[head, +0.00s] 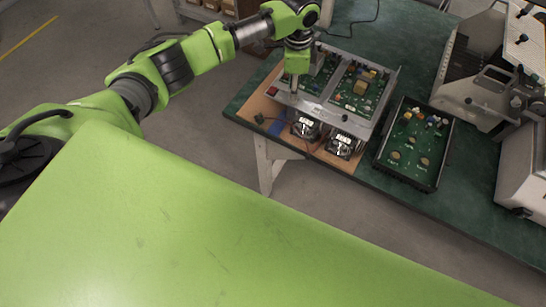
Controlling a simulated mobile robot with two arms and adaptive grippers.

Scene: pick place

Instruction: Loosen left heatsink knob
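A metal-framed unit with green circuit boards (362,90) lies on the green table. At its front edge sit two heatsinks, the left heatsink (305,127) and the right heatsink (341,146). Both look dark and silvery. I cannot make out a separate knob on the left one at this size. My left gripper (294,92) points down at the unit's front left part, above and slightly left of the left heatsink, and appears apart from it. Its fingers are too small to show whether they are open or shut. My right gripper is out of view.
A black tray with a green board (412,145) lies right of the unit. Grey instruments (490,85) stand at the table's right side. Thin wires and a small blue part (276,128) lie on the brown board (262,104) at the left. A cable runs across the table's back.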

